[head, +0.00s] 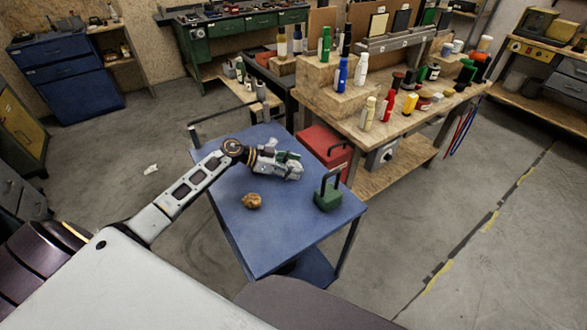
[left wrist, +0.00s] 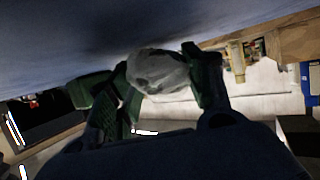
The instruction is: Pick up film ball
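The film ball is a crumpled, greyish-white, translucent lump. In the left wrist view the film ball (left wrist: 158,72) sits between the two green fingers of my left gripper (left wrist: 160,75), with a finger against each side. In the head view my left gripper (head: 287,165) is over the far part of the blue cart top (head: 270,235), its arm coming in from the left. There the ball is mostly hidden or merges with the pale gripper parts. I cannot tell whether the ball touches the cart top. My right gripper is not in view.
A brown lump (head: 252,201) lies on the cart in front of the gripper. A green block with a dark handle (head: 328,196) stands to its right. A wooden workbench (head: 405,130) with several bottles is behind. A white scrap (head: 150,169) lies on the floor at left.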

